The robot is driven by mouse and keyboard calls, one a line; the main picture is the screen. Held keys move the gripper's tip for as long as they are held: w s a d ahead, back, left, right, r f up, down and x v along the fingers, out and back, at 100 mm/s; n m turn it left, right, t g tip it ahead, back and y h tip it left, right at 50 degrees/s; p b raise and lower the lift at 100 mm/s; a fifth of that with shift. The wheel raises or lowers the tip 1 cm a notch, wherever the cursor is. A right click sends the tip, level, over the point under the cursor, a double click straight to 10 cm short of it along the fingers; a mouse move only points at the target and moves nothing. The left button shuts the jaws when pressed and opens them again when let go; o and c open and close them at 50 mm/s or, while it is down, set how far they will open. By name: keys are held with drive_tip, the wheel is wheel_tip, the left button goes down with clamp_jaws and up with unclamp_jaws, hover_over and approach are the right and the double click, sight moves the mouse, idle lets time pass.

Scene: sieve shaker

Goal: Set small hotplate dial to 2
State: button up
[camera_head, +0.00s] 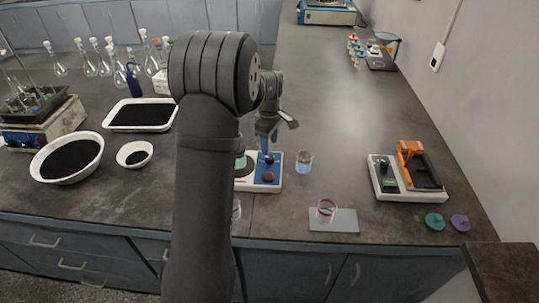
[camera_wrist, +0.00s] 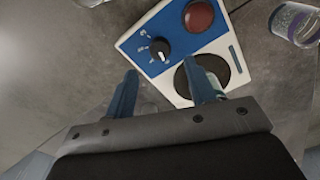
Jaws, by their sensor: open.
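The small hotplate (camera_head: 278,184) is a white unit with a blue front panel, partly hidden behind my arm in the head view. The wrist view shows its blue panel (camera_wrist: 133,42) with a black dial (camera_wrist: 160,48), white marks around the dial and a red round knob (camera_wrist: 199,17) beside it. The dial's exact setting is too small to read. A black round plate (camera_wrist: 238,62) is partly covered by a finger. My gripper (camera_wrist: 161,70) is open and empty, its blue fingers pointing toward the panel near the dial. In the head view my gripper (camera_head: 267,138) hangs over the hotplate.
A beaker with blue liquid (camera_head: 304,163) stands right of the hotplate; it also shows in the wrist view (camera_wrist: 294,22). A white device with an orange part (camera_head: 410,150) is farther right. White trays and bowls (camera_head: 62,172) lie left.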

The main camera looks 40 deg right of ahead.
sight(269, 158)
wheel_tip(269, 158, down, 6)
drive_tip(key=shift+f, duration=0.1)
drive_tip(key=shift+c, duration=0.3)
drive_tip(key=c, duration=0.9)
